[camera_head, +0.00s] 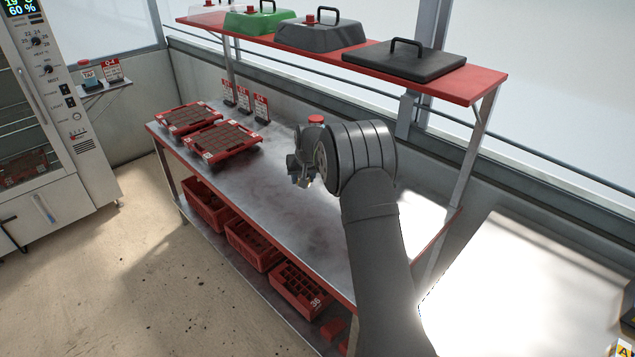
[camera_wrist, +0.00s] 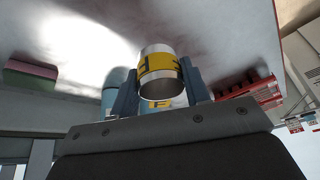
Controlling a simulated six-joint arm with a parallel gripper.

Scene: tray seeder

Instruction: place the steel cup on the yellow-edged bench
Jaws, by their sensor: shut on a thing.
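The steel cup (camera_wrist: 158,84), with a yellow band and dark marks, sits between the two fingers of my gripper (camera_wrist: 160,82) in the wrist view. The gripper is shut on it. In the head view my gripper (camera_head: 302,172) hangs over the red-edged steel bench (camera_head: 310,228); the cup cannot be made out there, and the height above the top is unclear. No yellow edge on a bench can be made out. A brightly lit pale surface (camera_head: 520,290) lies at the right, but its edging does not show clearly.
Two red trays of dark cells (camera_head: 222,140) stand at the bench's left end. A red-topped thing (camera_head: 316,119) shows behind my gripper. The shelf (camera_head: 475,84) above holds several lids. In the wrist view, a bluish object (camera_wrist: 112,92) is behind the cup and a pink-and-green block (camera_wrist: 30,80) is left.

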